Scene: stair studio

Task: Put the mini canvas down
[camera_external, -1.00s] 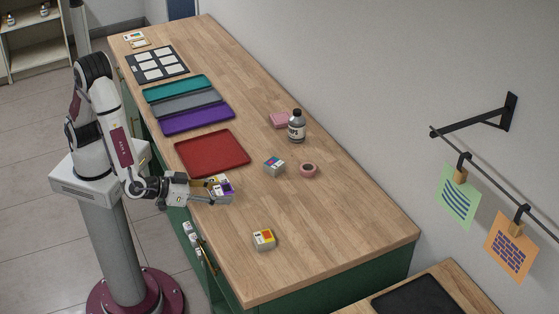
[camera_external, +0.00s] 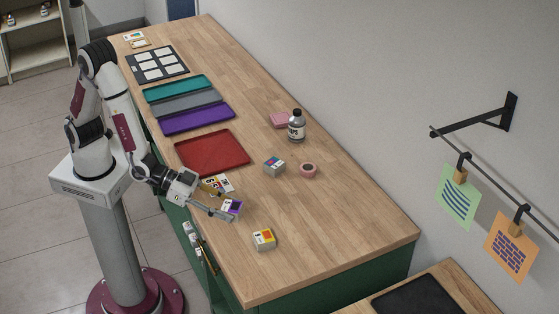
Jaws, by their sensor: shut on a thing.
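My gripper (camera_external: 222,204) is over the near-left part of the wooden table, angled down to the right. It is shut on a small white-and-purple piece (camera_external: 232,206), which I take to be the mini canvas; it is too small to be sure. The fingers hide part of the piece. I cannot tell whether it touches the table.
The wooden tabletop (camera_external: 340,225) is clear toward the right edge.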

